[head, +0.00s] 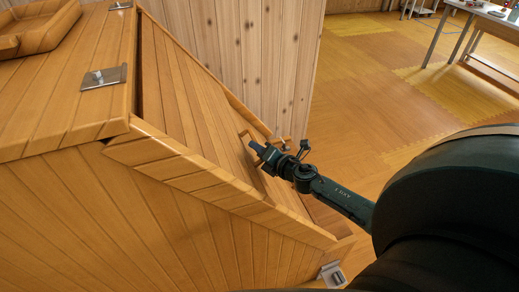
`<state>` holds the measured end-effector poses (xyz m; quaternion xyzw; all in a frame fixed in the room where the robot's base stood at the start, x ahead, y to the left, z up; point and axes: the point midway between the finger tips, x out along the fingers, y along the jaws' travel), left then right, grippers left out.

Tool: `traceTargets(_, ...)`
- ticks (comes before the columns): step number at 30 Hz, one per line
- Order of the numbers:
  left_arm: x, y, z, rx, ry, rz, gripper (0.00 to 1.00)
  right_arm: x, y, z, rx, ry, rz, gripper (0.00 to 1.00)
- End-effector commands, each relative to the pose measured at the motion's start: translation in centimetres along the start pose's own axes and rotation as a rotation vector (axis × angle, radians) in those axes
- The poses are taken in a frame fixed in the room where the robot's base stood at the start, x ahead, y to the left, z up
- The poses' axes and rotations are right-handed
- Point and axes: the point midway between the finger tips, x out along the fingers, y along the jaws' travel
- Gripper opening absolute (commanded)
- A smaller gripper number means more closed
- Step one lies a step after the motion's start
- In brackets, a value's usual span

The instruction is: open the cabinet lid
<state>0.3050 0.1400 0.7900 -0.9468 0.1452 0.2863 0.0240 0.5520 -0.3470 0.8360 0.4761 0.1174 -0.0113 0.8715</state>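The cabinet (170,210) is a large box of orange-brown wooden slats filling the left of the head view. Its lid (190,110) is a slatted panel sloping down to the right from the flat top, with a thick front edge. A dark narrow gap runs between the top and the lid. My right gripper (259,152) is at the lower right part of the lid, by small brown bracket-like pieces (244,134) that look like a handle. Whether its fingers hold them I cannot tell. My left gripper is not in view.
Metal hinge-like plates (103,77) sit on the flat top, and a metal fitting (332,275) is at the lower right corner. A pale plank wall (245,50) stands behind. Open tiled floor (400,75) and a table (490,15) lie to the right.

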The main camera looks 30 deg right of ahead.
Motion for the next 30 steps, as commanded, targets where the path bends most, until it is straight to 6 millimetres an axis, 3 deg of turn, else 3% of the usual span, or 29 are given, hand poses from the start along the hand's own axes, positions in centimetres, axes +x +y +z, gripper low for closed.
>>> traceTargets(9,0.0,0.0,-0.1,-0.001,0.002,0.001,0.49,0.0,0.0,0.0,0.0,0.0,0.0,0.0)
traceTargets(23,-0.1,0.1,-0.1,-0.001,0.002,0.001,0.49,-0.1,-0.1,0.2,-0.003,-0.001,-0.001,0.0)
traceTargets(30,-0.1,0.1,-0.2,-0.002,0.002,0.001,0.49,-0.6,-0.6,2.3,-0.03,-0.001,-0.012,0.0)
